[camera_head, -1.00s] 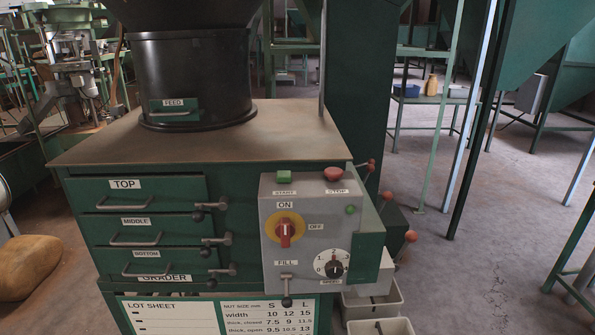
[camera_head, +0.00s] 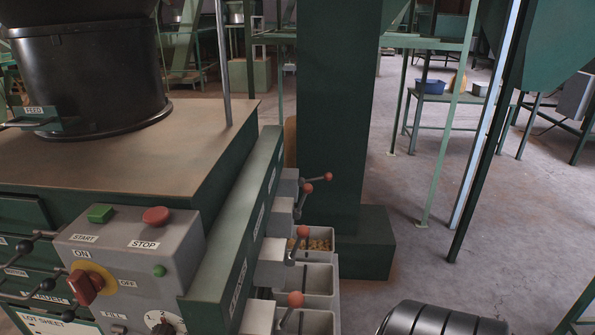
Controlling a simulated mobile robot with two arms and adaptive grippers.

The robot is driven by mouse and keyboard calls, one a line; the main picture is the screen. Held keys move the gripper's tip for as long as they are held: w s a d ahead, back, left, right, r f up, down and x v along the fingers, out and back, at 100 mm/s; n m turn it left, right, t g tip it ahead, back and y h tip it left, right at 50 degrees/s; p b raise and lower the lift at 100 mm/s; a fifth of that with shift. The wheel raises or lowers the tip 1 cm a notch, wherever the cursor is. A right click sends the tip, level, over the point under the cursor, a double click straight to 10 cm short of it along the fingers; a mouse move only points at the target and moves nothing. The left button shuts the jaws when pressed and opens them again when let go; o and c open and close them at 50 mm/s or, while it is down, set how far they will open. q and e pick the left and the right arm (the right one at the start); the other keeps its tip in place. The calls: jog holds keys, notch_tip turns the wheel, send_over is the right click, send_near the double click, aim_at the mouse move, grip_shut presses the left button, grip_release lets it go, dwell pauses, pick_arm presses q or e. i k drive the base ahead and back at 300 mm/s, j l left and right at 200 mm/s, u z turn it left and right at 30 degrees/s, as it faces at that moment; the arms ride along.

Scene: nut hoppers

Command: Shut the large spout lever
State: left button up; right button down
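The spouts are grey boxes on the right side of the green grader, seen in the head view. Several levers with orange-red ball knobs stick out from them: two at the back, with knobs (camera_head: 328,177) and (camera_head: 307,188), one in the middle (camera_head: 303,231) and one nearest me (camera_head: 295,299). The nearest lever slants up from its spout (camera_head: 258,316). The labels on the side panel (camera_head: 240,240) are too slanted to read, so I cannot tell which lever is the large one. Neither gripper is in view.
Bins stand under the spouts; the back one (camera_head: 331,243) holds nuts. The control box (camera_head: 130,235) is at the lower left. A green column (camera_head: 338,110) stands behind the spouts. Grey floor (camera_head: 405,265) is open to the right.

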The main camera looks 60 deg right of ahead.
aim_at(328, 176)
jog(key=k+l, duration=0.15)
jog(key=l, duration=0.25)
jog(key=k+l, duration=0.15)
jog(key=l, duration=0.25)
jog(key=k+l+u, duration=0.1)
jog(key=l, duration=0.3)
jog(key=k+l, duration=0.25)
jog(key=l, duration=0.15)
jog(key=k+l+u, duration=0.1)
jog(key=l, duration=0.3)
jog(key=k+l, duration=0.45)
jog(key=l, duration=0.3)
jog(key=u, duration=0.05)
